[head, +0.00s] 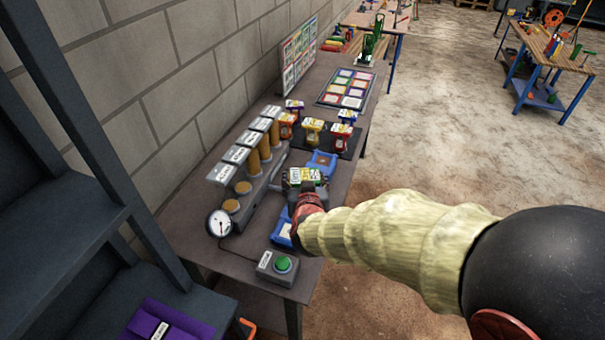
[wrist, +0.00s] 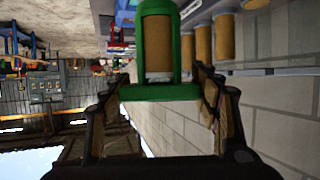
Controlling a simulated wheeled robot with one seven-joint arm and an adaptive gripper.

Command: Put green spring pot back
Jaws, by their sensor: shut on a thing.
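The green spring pot (wrist: 187,60) has a green frame around a tan cylinder and fills the top middle of the wrist view. My gripper (wrist: 160,82) is shut on its green base, one finger on each side. In the head view my gripper (head: 307,199) is over the workbench, between two blue trays. A white label and some green of the pot (head: 304,175) show just beyond my gripper; the rest is hidden behind it. I cannot tell from these views whether the pot touches anything below.
A blue tray (head: 322,160) lies beyond my gripper, another (head: 281,236) nearer. A rack of tan cylinders (head: 253,164) with labels and a gauge (head: 219,223) stand left. A green button box (head: 281,265) is at the near edge. Other labelled pots (head: 313,131) stand behind.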

